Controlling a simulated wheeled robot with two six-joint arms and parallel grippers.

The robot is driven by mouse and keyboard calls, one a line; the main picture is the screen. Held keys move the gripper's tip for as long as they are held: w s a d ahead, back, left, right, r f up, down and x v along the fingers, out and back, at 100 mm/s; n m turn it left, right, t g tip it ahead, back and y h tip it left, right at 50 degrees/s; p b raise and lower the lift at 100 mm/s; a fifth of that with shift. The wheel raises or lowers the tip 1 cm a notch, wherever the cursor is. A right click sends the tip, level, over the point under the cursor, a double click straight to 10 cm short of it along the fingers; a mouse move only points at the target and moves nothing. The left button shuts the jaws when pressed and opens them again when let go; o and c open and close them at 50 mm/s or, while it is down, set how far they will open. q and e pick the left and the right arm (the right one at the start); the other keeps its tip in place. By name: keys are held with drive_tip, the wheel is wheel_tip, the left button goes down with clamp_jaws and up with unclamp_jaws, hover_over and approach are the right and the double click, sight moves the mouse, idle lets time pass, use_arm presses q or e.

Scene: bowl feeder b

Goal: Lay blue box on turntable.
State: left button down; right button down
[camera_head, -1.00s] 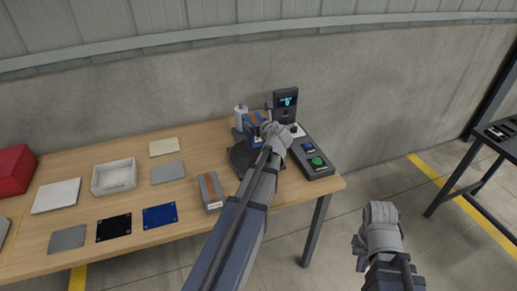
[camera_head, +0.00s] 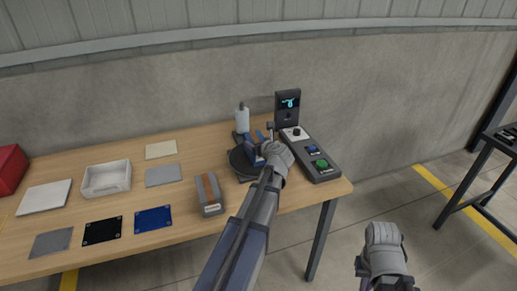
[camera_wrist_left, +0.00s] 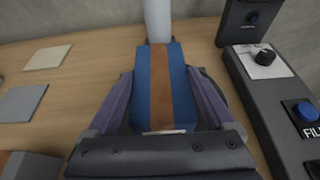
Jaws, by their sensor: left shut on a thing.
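The blue box (camera_wrist_left: 142,88) with a brown stripe lies between the fingers of my left gripper (camera_wrist_left: 158,100), which is shut on it. In the head view the box (camera_head: 250,144) is partly hidden by my left gripper (camera_head: 261,150). The dark round turntable (camera_head: 238,165) is under the box and gripper. I cannot tell whether the box touches it. My right gripper (camera_head: 363,275) is at the lower right, away from the table; its fingers are not clear.
A grey box (camera_head: 209,194) with a brown stripe lies in front-left. A white tray (camera_head: 107,179) is further left.

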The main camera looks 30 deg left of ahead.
use_arm(q)
drive_tip(key=shift+f, duration=0.1)
drive_tip(key=shift+f, duration=0.2)
unclamp_jaws()
drive_tip(key=shift+r, duration=0.25)
drive_tip(key=p+v, duration=0.4)
drive_tip(key=v, duration=0.8)
drive_tip(key=shift+p, duration=0.4)
